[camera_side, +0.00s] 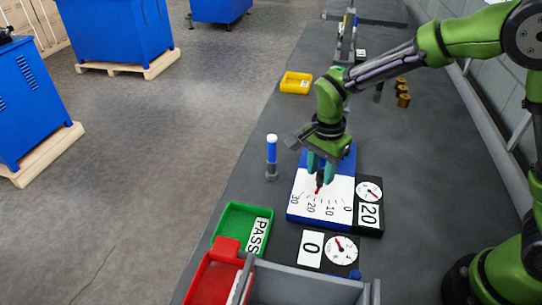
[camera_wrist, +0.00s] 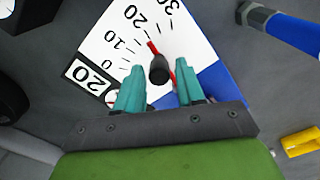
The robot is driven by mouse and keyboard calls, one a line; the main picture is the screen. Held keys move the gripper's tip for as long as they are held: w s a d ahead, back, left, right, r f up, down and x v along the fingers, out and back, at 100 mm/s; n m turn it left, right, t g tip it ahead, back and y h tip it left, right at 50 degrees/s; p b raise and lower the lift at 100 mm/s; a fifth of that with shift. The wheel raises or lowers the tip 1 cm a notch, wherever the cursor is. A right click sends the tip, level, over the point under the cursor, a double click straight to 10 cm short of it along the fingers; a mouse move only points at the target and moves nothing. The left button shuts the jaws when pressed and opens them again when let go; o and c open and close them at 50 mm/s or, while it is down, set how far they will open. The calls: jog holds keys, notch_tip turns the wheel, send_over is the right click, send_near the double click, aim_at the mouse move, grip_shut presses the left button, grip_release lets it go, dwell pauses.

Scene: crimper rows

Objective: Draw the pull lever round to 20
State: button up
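The pull lever is a red pointer with a black knob (camera_wrist: 159,70) in the wrist view. In the side view its red tip (camera_side: 318,190) lies on the white dial plate (camera_side: 338,190), close to the 20 mark; exact alignment is unclear. The plate, marked 0 to 30, sits on a blue base (camera_side: 345,163). My gripper (camera_side: 321,172) points down over the dial. In the wrist view its teal fingers (camera_wrist: 160,66) stand apart on either side of the knob, with gaps showing. A card reading 20 (camera_side: 369,215) and a small gauge (camera_side: 369,191) sit beside the plate.
A blue-and-white post (camera_side: 271,155) stands left of the dial. In front are a green PASS tray (camera_side: 230,222), a red bin (camera_side: 212,282), a grey bin (camera_side: 310,278) and a 0 card (camera_side: 311,248) with a gauge.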

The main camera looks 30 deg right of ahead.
jog(key=shift+o, duration=0.9)
notch_tip(320, 180, up, 17)
jog(key=shift+f, duration=0.1)
jog(key=s+d+n+t+y, duration=0.1)
jog(key=s+d+n+t, duration=0.2)
jog(key=s, duration=0.5)
jog(key=s+d+n+t+y, duration=0.1)
jog(key=s+d+n+t, duration=0.3)
jog(key=s+n, duration=0.3)
jog(key=shift+s+d+n, duration=0.4)
jog(key=shift+d+n, duration=0.2)
jog(key=shift+d, duration=0.2)
